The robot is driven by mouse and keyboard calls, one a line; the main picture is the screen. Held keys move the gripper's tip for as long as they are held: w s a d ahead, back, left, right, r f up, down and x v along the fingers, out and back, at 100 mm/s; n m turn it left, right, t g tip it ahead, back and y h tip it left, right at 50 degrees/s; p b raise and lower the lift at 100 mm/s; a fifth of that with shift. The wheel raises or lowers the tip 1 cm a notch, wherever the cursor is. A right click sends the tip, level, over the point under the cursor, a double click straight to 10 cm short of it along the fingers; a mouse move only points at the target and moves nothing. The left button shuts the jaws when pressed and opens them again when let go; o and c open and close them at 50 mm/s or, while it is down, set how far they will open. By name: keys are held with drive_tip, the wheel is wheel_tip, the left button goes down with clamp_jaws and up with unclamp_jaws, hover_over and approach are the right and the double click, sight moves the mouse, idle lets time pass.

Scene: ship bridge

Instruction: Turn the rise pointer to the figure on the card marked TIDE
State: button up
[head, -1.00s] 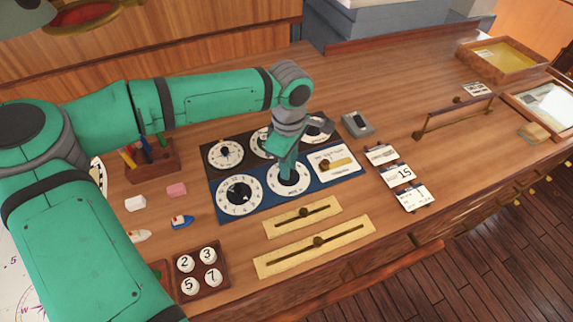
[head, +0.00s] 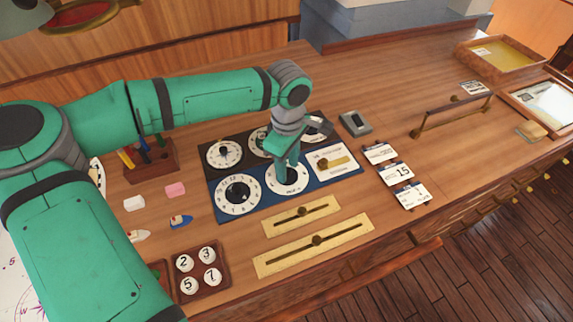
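A dark panel (head: 216,188) on the desk carries several round white dials with black centres. My gripper (head: 286,174) points down at the front-row dial (head: 289,187) on the blue part of the panel and covers its upper middle. The dial's pointer is hidden, and I cannot tell whether the fingers are closed on it. Left of it is another large dial (head: 238,195) with figures round its rim. Several small cards (head: 401,173) stand to the right; one shows 15. The lettering that would mark one TIDE is too small to read.
Two brass sliders (head: 315,240) lie in front of the panel. A brass-ended bar (head: 452,115) stands at the right. The desk behind the panel is clear.

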drive_tip(key=shift+r, duration=0.1)
wheel_tip(320, 180, up, 11)
idle(0.5)
drive_tip(key=shift+f, duration=0.2)
